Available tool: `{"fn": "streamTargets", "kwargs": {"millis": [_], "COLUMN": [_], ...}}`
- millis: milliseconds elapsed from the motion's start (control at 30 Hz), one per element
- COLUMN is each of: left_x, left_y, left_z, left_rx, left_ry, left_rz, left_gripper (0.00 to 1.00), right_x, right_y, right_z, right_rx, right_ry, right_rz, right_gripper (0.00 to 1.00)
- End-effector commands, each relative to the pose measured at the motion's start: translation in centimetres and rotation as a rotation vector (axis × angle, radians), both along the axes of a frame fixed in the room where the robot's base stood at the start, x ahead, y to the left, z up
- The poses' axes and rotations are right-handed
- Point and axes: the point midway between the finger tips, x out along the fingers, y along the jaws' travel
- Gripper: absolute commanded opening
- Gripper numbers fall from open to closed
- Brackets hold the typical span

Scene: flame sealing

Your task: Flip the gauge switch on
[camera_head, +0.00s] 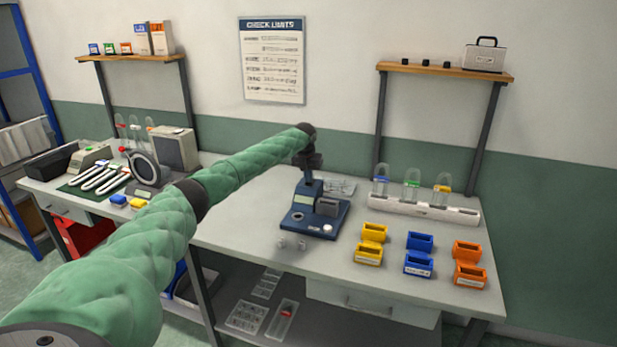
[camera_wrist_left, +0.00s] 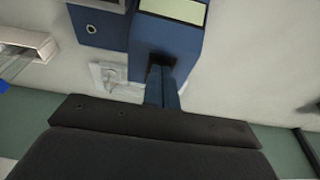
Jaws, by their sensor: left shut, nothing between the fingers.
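The blue gauge (camera_head: 312,220) stands on the middle bench, with a flat base, an upright part and a grey block at its right. My left gripper (camera_head: 307,166) points down at the top of its upright part. In the left wrist view the gauge (camera_wrist_left: 170,38) fills the top centre, with a pale panel on it. The shut, empty fingers of my left gripper (camera_wrist_left: 161,74) are close against the blue housing; I cannot tell whether they touch. I cannot make out the switch or its position. My right gripper is not in view.
Yellow bins (camera_head: 374,232), blue bins (camera_head: 420,241) and orange bins (camera_head: 467,250) stand at the bench's right. A white rack (camera_head: 425,207) with capped tubes is behind them. Two small clear pieces (camera_head: 291,243) lie before the gauge. A clear tray (camera_head: 340,186) lies behind it.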

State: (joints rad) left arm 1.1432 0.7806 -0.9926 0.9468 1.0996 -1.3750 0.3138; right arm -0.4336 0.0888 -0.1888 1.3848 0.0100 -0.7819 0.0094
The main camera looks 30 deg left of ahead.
Motion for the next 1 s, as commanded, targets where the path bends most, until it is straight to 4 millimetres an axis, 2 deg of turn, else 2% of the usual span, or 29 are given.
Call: {"fn": "streamTargets", "kwargs": {"millis": [133, 533, 1000], "left_x": [-0.2, 0.2, 1.3], "left_y": [0.0, 0.0, 0.3], "left_z": [-0.7, -0.3, 0.3], "left_rx": [0.007, 0.007, 0.007], "left_ry": [-0.030, -0.031, -0.031], "left_rz": [0.000, 0.000, 0.000], "left_gripper": [0.00, 0.00, 0.00], "right_x": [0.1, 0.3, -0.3], "right_y": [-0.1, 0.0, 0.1], "right_z": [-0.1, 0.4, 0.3], "right_rx": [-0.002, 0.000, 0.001], "right_ry": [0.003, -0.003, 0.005], "right_rz": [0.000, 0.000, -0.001], "right_gripper": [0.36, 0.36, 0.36]}}
